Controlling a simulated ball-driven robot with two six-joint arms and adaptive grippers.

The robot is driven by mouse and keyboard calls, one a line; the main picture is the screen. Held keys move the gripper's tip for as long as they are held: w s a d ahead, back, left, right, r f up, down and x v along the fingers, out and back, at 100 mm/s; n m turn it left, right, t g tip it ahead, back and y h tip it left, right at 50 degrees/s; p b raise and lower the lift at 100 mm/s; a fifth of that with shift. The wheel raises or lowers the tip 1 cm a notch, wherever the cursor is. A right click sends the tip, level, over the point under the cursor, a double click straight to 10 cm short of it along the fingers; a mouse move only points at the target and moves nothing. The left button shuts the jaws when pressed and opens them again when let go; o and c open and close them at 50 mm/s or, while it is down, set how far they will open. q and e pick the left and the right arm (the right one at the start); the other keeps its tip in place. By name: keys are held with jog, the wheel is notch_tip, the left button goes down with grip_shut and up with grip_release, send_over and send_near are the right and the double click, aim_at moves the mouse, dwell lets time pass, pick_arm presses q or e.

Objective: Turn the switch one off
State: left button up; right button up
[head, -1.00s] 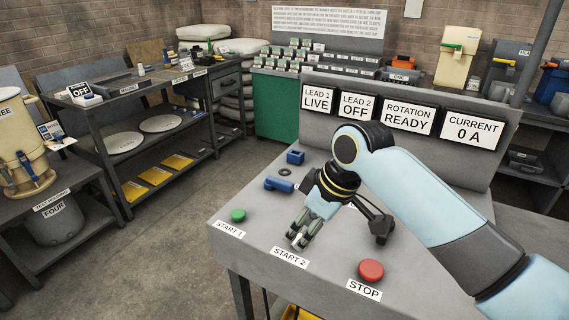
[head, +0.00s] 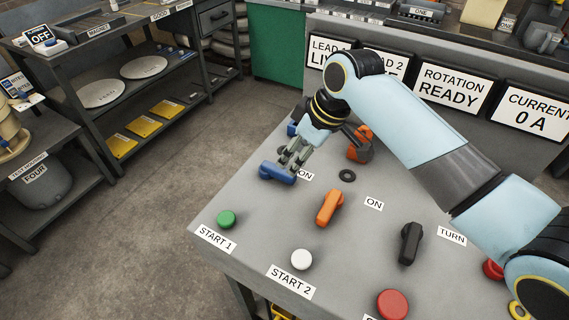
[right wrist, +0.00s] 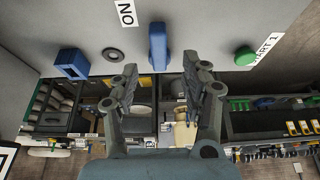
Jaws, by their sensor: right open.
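A blue switch handle (head: 277,172) stands on the grey sloped panel, left of an ON label (head: 306,175). It also shows in the right wrist view (right wrist: 158,45), ahead of and between the fingers. My right gripper (head: 291,158) is open, just behind the blue handle in the head view; I cannot tell if it touches. In the right wrist view its two fingers (right wrist: 158,78) are spread with nothing between the tips. The LEAD 1 sign (head: 327,58) is partly covered by my right arm. My left gripper is not in view.
An orange switch (head: 328,207) and a black switch (head: 410,243) stand to the right. Green (head: 226,219), white (head: 301,259) and red (head: 392,305) buttons line the front. A blue block (head: 292,129), an orange block (head: 361,150) and a black ring (head: 347,176) lie behind.

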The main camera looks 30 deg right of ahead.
aim_at(284, 171)
jog(key=x, duration=0.4)
jog(key=shift+w+r, duration=0.1)
jog(key=x, duration=0.3)
jog(key=shift+w+f, duration=0.1)
jog(key=shift+f, duration=0.25)
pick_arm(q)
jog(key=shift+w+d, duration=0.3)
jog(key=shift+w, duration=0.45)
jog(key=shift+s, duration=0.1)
pick_arm(e)
jog(key=c, duration=0.4)
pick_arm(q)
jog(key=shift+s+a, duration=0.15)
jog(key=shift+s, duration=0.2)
pick_arm(e)
grip_shut()
